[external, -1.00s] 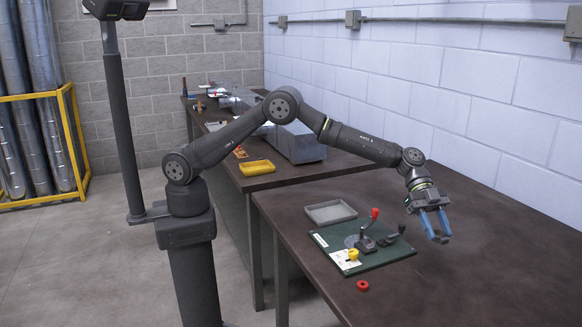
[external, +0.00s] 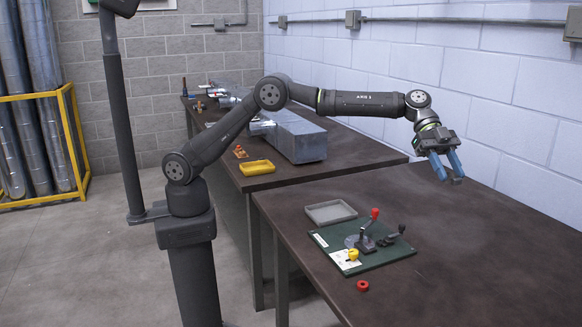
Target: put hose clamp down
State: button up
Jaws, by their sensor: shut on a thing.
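My gripper (external: 450,176) has two blue fingers and hangs high above the front table, near the pale wall. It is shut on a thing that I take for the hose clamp. The clamp is too small and too hidden between the fingertips for its shape or tilt to be clear. Nothing under the fingers touches the table.
On the front table (external: 480,265) lie a green board (external: 385,262) with a red-knobbed lever (external: 368,228) and a yellow knob (external: 352,255), a grey tray (external: 331,212) and a red ring (external: 363,286). A yellow tray (external: 257,168) and a metal duct (external: 295,138) stand on the back table. The front table's right side is clear.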

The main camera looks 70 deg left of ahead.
jog(key=w+a+f+n+t+y, duration=0.1)
jog(key=w+a+f+n+t, duration=0.25)
jog(key=a, duration=0.35)
jog(key=w+a+f+n+t+y, duration=0.1)
jog(key=w+a+f+n+t, duration=0.15)
jog(key=w+a+n, duration=0.4)
jog(key=w+a+f+n+t+y, duration=0.1)
jog(key=w+a+f+t, duration=0.25)
jog(key=a, duration=0.55)
jog(key=a+f+n+t+y, duration=0.3)
jog(key=a+n, duration=0.1)
jog(key=a, duration=0.9)
jog(key=s+a+f+n+y, duration=0.3)
jog(key=s+a+n+y, duration=0.15)
jog(key=a, duration=0.75)
jog(key=s+a+f+n+y, duration=0.2)
jog(key=s+a+n+y, duration=0.3)
jog(key=a, duration=0.8)
jog(key=s+a+f+n+g+y, duration=0.1)
jog(key=s+a+n+g+y, duration=0.2)
jog(key=a, duration=1.6)
jog(key=s+a+f+n+g+y, duration=0.1)
jog(key=s+a+f+n, duration=0.3)
jog(key=a, duration=1.5)
jog(key=s+a+r+n+g+y, duration=0.15)
jog(key=s+a, duration=0.35)
jog(key=a, duration=1.4)
jog(key=shift+w+a+f, duration=0.1)
jog(key=shift+w+f, duration=0.05)
jog(key=shift+f, duration=5.2)
